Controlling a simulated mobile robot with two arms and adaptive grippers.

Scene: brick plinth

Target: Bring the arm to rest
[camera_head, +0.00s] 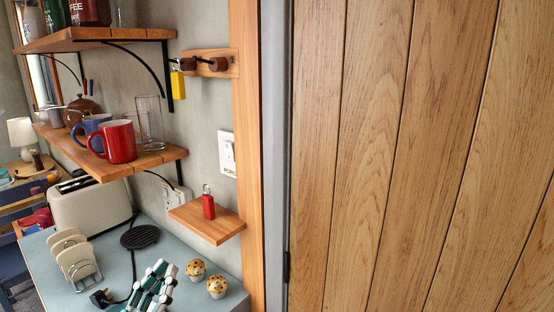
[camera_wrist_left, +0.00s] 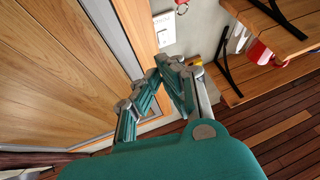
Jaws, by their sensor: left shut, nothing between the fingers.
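My left gripper (camera_head: 158,270) is green and grey and shows at the bottom of the head view, in front of the blue-grey counter top. In the left wrist view its two fingers (camera_wrist_left: 167,66) come together at the tips, and I see nothing held between them. The gripper is shut and empty. In the head view it stands left of two muffins (camera_head: 206,279) and below the small wooden shelf with a red-tagged key (camera_head: 208,206). My right gripper is in neither view.
A wooden plank door (camera_head: 400,150) fills the right side. Wall shelves at left hold a red mug (camera_head: 113,143), a blue mug and a glass. A toaster (camera_head: 90,205), a toast rack (camera_head: 75,260) and a black plug crowd the counter (camera_head: 190,240). A yellow tag (camera_head: 177,85) hangs from pegs.

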